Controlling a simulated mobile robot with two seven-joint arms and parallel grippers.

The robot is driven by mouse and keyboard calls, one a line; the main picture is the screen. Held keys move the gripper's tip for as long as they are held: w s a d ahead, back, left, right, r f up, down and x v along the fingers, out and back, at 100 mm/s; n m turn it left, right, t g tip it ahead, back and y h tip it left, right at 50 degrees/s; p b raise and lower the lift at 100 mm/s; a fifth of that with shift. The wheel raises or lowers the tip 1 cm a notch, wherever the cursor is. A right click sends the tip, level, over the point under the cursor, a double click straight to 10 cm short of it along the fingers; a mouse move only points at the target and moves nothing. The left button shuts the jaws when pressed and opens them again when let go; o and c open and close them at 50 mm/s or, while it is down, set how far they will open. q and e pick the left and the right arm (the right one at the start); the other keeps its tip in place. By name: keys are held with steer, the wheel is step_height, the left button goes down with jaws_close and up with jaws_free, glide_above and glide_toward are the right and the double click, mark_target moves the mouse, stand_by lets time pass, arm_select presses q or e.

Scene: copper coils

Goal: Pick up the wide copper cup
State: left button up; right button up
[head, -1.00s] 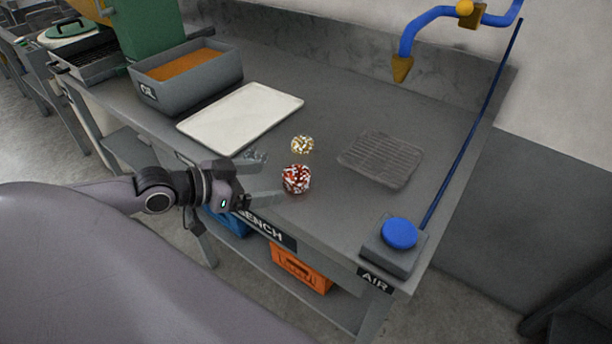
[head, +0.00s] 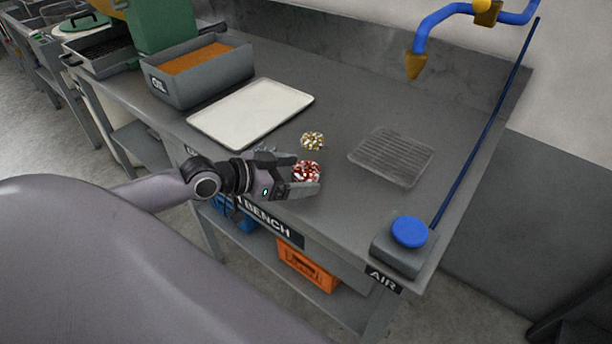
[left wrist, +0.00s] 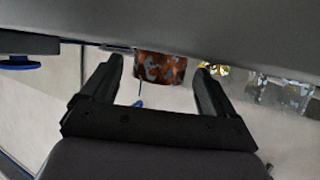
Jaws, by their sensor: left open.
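The wide copper cup (head: 307,170) is a short, round thing with a mottled red and white shine, standing near the bench's front edge. In the left wrist view the cup (left wrist: 160,68) looks orange-brown with grey patches. My left gripper (head: 304,175) is open, with one finger on each side of the cup in the head view. In the left wrist view the cup shows in the gap between the fingertips (left wrist: 158,72); I cannot tell whether either finger touches it. My right gripper is not in view.
A gold piece (head: 313,140) stands just behind the cup. A silvery piece (left wrist: 290,95) is partly hidden by my gripper in the head view. A white tray (head: 252,112), a wire rack (head: 392,157), an oil bin (head: 200,78) and a blue button (head: 409,231) stand around.

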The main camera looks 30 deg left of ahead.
arm_select(q)
steer(key=shift+w+d+f, duration=0.1)
steer(key=shift+w+d, duration=0.05)
steer(key=shift+w, duration=0.1)
steer(key=c, duration=1.2)
steer(key=shift+o, duration=0.2)
